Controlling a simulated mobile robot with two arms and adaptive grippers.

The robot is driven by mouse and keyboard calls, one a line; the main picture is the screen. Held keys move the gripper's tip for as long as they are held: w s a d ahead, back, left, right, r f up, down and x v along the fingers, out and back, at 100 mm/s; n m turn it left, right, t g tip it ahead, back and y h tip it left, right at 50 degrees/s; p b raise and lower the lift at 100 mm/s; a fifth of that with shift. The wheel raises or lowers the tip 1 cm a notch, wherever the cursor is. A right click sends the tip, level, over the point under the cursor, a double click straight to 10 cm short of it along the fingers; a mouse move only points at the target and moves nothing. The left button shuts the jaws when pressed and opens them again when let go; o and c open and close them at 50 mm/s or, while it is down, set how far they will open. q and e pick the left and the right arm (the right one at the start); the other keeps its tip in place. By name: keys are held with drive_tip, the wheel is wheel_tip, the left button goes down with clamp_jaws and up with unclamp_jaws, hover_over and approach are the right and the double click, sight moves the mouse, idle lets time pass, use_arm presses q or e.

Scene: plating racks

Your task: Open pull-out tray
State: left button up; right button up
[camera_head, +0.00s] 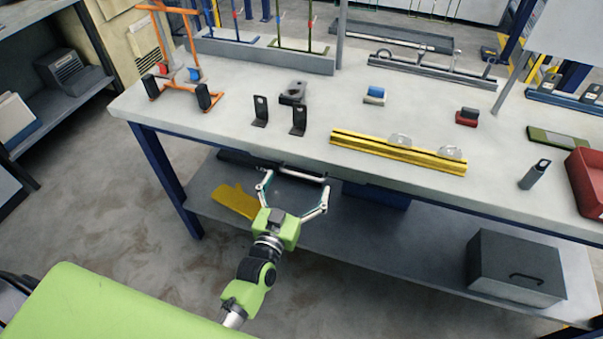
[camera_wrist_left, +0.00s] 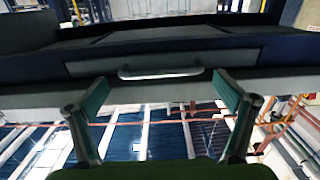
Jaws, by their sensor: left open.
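The pull-out tray (camera_head: 246,160) is a dark, flat unit under the front edge of the workbench. In the left wrist view its grey front (camera_wrist_left: 92,67) faces me with a pale bar handle (camera_wrist_left: 160,73) across its middle. The handle also shows in the head view, just below the bench edge (camera_head: 303,173). My left gripper (camera_head: 296,183) is open and empty in front of the tray. In the left wrist view its fingertips (camera_wrist_left: 161,88) are apart, one to each side of the handle and slightly below it. My right gripper is in neither view.
The workbench (camera_head: 230,130) carries black brackets, a yellow bar (camera_head: 395,151) and an orange stand (camera_head: 180,60). A lower shelf (camera_head: 395,240) holds a yellow item (camera_head: 236,200) and a dark grey box (camera_head: 515,267). Floor is clear at left.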

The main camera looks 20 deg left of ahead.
sight(301, 174)
use_arm(q)
drive_tip(key=shift+w, duration=1.6)
drive_tip(key=c, duration=1.3)
drive_tip(key=shift+o, duration=0.2)
drive_tip(key=shift+s, duration=0.3)
drive_tip(key=s+p, duration=0.6)
drive_tip(key=s, duration=1.3)
drive_tip(key=shift+a, duration=0.25)
drive_tip(key=shift+s, duration=0.1)
drive_tip(key=o, duration=1.3)
drive_tip(key=shift+c, duration=0.2)
